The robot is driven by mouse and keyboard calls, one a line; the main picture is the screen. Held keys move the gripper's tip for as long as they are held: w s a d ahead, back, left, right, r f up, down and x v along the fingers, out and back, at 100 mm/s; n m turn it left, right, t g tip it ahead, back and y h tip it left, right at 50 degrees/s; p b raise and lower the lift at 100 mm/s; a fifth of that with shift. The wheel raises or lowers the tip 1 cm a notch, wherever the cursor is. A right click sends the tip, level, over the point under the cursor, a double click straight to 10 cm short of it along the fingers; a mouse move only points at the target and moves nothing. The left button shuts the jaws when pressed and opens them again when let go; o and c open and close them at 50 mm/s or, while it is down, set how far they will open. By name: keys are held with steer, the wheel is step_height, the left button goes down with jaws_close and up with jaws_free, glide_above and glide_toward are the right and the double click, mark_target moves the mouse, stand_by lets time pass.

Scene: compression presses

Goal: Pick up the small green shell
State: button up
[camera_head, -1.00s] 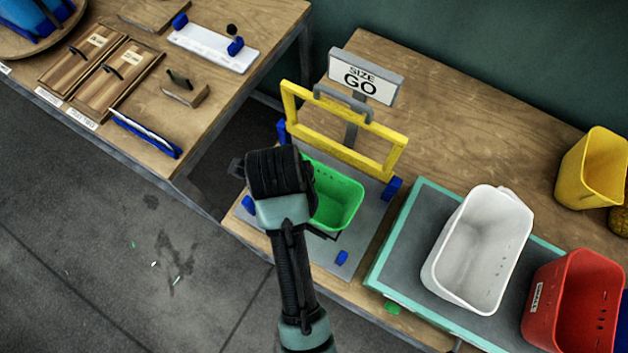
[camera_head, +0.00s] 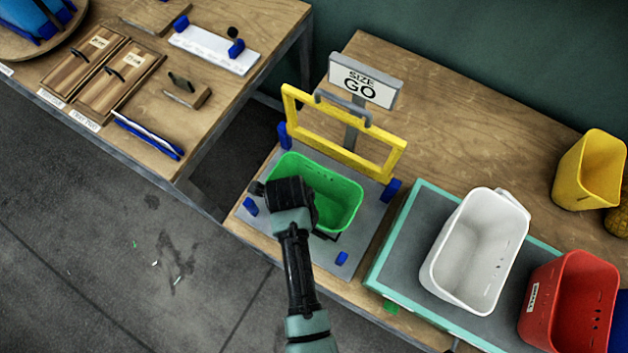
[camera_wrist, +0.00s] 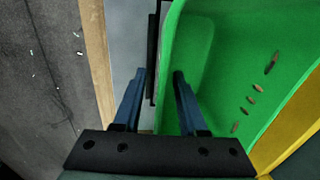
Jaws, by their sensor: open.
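The green shell (camera_head: 335,192) is an open, hollow bin on a grey plate under the yellow frame, in the head view. In the wrist view the green shell (camera_wrist: 215,75) fills the right half, with a row of small holes in its far wall. My gripper (camera_wrist: 158,85) is open, with two blue fingers pointing toward the shell's near wall. The right finger overlaps the green wall and the left finger lies over the grey plate outside it. I cannot tell whether either finger touches the shell. In the head view my wrist hides the shell's near left side and my fingers.
A yellow frame (camera_head: 345,133) and a "SIZE GO" sign (camera_head: 362,80) stand behind the shell. Blue blocks (camera_head: 342,258) sit around the grey plate (camera_head: 362,240). A white bin (camera_head: 470,250), red bin (camera_head: 570,300) and yellow bin (camera_head: 590,170) stand to the right.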

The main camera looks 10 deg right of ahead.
steer(key=shift+f, duration=0.1)
jaws_close()
stand_by(1.4)
